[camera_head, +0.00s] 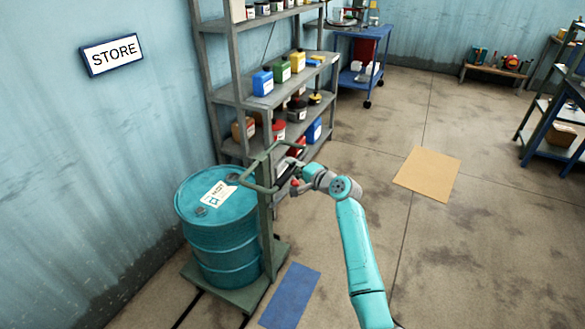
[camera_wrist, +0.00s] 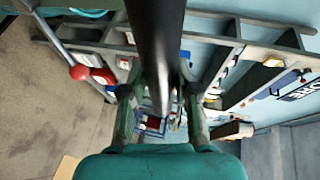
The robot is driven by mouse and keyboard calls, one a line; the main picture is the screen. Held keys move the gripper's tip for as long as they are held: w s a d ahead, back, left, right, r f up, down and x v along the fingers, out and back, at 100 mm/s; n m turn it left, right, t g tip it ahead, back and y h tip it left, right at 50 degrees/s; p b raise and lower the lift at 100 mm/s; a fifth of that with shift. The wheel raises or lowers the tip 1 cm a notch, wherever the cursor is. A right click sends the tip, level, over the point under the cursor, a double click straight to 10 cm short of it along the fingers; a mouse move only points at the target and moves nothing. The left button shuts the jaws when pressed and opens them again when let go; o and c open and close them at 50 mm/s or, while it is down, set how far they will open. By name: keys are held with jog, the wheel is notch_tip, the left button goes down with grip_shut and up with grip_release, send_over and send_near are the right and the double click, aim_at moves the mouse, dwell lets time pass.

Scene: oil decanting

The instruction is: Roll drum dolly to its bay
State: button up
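A teal drum (camera_head: 222,235) with a white label stands upright on a grey-green dolly, whose base (camera_head: 243,293) shows beneath it, beside the left wall. The dolly's upright post and looped handle (camera_head: 262,158) rise at the drum's right side. My gripper (camera_head: 296,184) is at the right end of this handle. In the wrist view, a dark bar (camera_wrist: 155,45), apparently the handle, runs between the two fingers of my gripper (camera_wrist: 160,95). Whether the fingers press on it is unclear. A lever with a red ball (camera_wrist: 79,72) shows left of the bar.
A blue floor patch (camera_head: 290,295) lies right of the dolly, and a tan patch (camera_head: 428,173) farther right. A blue cart (camera_head: 352,78) stands farther back. The middle floor is open.

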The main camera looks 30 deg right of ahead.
jog(key=shift+o, duration=1.4)
jog(key=shift+d, duration=0.1)
jog(key=shift+s, duration=0.1)
jog(key=v, duration=1.1)
jog(key=shift+s, duration=0.4)
